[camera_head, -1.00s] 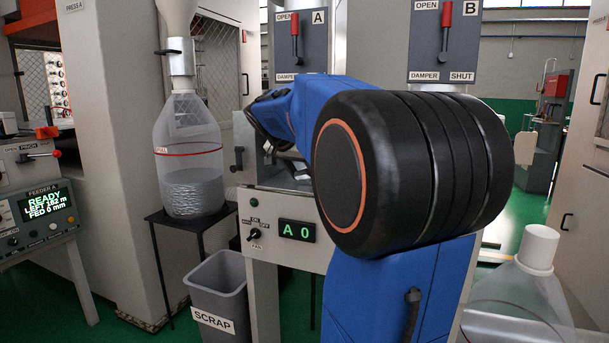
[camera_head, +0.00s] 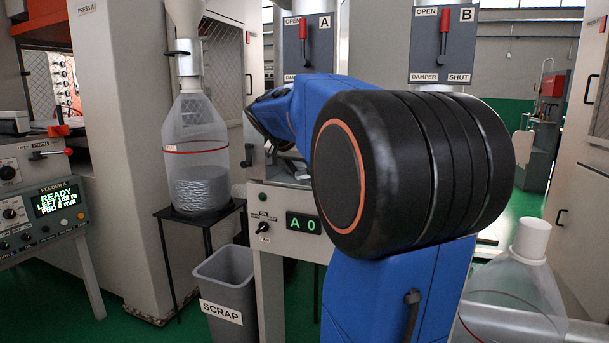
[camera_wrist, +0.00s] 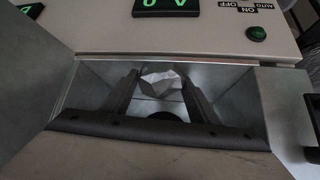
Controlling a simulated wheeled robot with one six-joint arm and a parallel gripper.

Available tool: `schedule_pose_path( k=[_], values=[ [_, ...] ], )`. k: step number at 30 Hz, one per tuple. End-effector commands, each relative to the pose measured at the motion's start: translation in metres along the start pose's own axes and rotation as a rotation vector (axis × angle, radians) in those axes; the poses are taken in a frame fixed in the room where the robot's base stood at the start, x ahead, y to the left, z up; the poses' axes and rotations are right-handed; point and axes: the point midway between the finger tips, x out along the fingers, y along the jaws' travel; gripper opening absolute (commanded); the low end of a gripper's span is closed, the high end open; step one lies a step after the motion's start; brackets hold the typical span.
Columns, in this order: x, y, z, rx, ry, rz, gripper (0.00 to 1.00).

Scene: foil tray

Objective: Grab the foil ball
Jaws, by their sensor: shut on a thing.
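The foil ball (camera_wrist: 161,82) is a crumpled silvery-white lump in the wrist view. It sits between the tips of my gripper (camera_wrist: 159,76), whose two dark fingers close on it from left and right. Behind and around it is an open metal box-like compartment (camera_wrist: 232,75) with grey walls. I cannot tell whether the ball touches the compartment floor. In the head view my blue and black arm hides the gripper and the foil ball.
The control panel (camera_head: 281,226) reads "A 0". A scrap bin (camera_head: 226,278) stands below left. A clear jug (camera_head: 196,150) stands on a black stand, and another bottle (camera_head: 520,285) is at right. Damper boxes A (camera_head: 304,60) and B (camera_head: 442,60) are behind.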

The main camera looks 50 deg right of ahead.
Motion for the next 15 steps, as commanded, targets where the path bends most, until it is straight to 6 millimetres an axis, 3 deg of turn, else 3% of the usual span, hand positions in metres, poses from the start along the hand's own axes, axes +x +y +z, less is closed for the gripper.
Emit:
schedule_pose_path(
  k=[11,12,14,15],
  values=[
    [0.0001,0.0003,-0.0002,0.0,0.0,0.0,0.32],
    [0.0001,0.0003,-0.0002,0.0,0.0,0.0,0.64],
    [0.0001,0.0003,-0.0002,0.0,0.0,0.0,0.77],
    [0.0001,0.0003,-0.0002,0.0,0.0,0.0,0.77]
  ],
)
